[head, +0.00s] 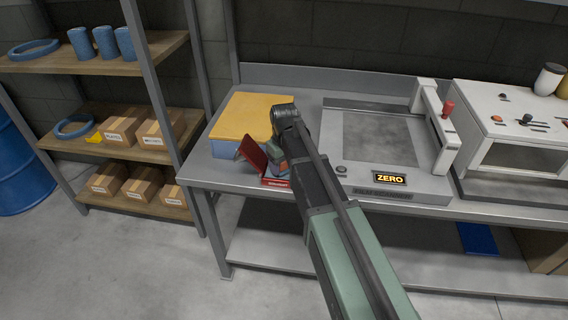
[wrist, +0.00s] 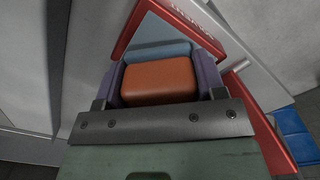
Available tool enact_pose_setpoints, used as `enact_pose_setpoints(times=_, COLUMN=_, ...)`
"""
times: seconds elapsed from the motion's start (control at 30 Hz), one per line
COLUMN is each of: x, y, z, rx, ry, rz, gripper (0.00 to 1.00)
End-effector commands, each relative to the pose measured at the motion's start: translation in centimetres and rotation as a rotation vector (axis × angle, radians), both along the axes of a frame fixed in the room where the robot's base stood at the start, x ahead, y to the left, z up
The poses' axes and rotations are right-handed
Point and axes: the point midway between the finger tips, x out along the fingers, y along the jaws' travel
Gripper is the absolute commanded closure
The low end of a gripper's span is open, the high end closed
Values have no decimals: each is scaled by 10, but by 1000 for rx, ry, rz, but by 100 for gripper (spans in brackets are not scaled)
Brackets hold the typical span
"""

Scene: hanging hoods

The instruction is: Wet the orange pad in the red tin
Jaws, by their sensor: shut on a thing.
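The red tin (head: 276,183) stands on the bench in the head view with its red lid (head: 251,152) tilted up at the left. In the wrist view its red rim (wrist: 196,32) surrounds a grey-blue inside. My gripper (head: 280,160) points down at the tin, and its fingers also show in the wrist view (wrist: 160,68). It is shut on the orange pad (wrist: 158,82), which sits between the purple-grey fingers with a blue part behind it. The pad appears over or inside the tin. I cannot tell whether it touches the tin's inside.
A yellow-topped blue box (head: 250,115) stands close behind the tin. A grey plate device with a ZERO display (head: 390,178) is to the right, then a white cabinet (head: 515,125). Shelves with cartons (head: 122,130) stand at the left. The bench's front edge is close to the tin.

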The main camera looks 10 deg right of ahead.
Motion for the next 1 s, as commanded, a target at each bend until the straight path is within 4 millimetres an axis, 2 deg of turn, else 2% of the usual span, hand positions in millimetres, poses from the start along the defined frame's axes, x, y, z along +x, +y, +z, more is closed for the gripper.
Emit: enact_pose_setpoints(times=1.0, x=0, y=0, z=-10, rx=0, ry=0, rz=0, gripper=55)
